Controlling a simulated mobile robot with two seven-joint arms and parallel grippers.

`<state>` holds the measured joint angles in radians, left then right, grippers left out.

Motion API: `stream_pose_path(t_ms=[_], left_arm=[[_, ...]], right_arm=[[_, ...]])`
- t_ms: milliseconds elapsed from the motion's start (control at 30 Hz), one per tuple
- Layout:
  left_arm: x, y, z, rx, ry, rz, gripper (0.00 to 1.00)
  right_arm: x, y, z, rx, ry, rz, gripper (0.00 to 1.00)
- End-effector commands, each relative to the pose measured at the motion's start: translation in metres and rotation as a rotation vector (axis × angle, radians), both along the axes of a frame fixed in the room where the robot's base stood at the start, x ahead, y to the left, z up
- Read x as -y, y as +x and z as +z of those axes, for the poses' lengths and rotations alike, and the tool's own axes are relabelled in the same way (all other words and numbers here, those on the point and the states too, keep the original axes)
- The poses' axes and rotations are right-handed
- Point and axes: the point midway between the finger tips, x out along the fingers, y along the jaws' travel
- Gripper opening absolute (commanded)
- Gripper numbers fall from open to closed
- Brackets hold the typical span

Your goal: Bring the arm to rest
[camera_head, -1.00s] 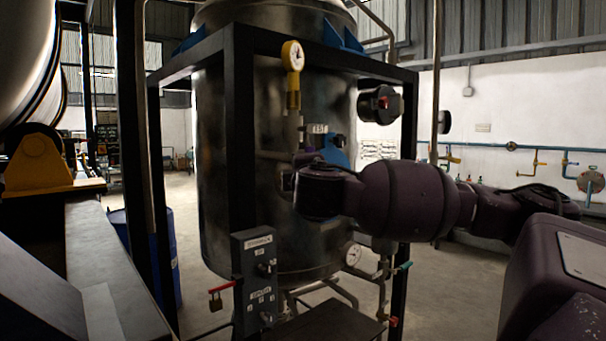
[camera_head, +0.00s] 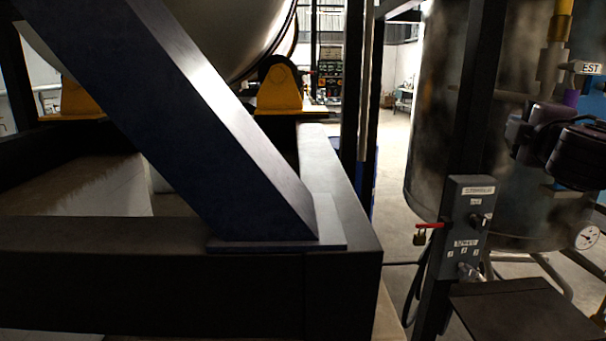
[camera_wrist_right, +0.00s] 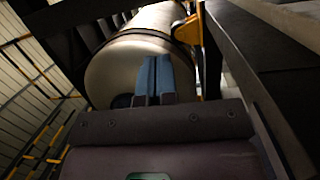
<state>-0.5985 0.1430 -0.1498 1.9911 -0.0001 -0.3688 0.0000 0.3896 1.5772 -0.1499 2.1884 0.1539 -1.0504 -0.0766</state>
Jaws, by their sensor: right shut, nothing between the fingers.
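My right gripper (camera_wrist_right: 154,68) shows in the right wrist view. Its two blue fingers are together with nothing between them. Behind the fingers in that view is the rounded end of a large pale tank (camera_wrist_right: 125,68). The fingers cannot be made out there. My left gripper is in neither view.
A dark steel frame (camera_head: 190,265) with a slanted blue-black beam (camera_head: 200,110) fills the left foreground. A grey control box (camera_head: 468,225) with a red-handled valve (camera_head: 430,225) stands at the vessel's front. A pressure gauge (camera_head: 586,237) is low at right. Open floor (camera_head: 395,150) lies behind.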

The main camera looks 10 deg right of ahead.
Motion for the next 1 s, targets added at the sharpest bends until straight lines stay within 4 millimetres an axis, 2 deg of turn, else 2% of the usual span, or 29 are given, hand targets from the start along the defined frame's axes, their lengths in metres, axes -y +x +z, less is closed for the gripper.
stream_pose_path(t_ms=[167,300,467,600,767,1000], left_arm=[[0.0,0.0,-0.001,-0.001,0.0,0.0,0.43],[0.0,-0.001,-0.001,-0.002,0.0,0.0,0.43],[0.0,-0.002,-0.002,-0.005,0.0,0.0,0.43],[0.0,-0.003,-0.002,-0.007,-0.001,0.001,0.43],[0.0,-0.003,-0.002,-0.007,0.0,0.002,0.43],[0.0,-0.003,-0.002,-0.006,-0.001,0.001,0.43]], right_arm=[[-0.013,0.017,-0.053,-0.028,0.111,0.125,0.0],[-0.025,0.026,-0.112,-0.063,0.232,0.218,0.0],[-0.041,0.025,-0.186,-0.101,0.39,0.298,0.0],[-0.056,0.014,-0.25,-0.13,0.534,0.339,0.0],[-0.074,-0.007,-0.32,-0.156,0.701,0.354,0.0],[-0.105,-0.056,-0.417,-0.186,0.95,0.309,0.0]])
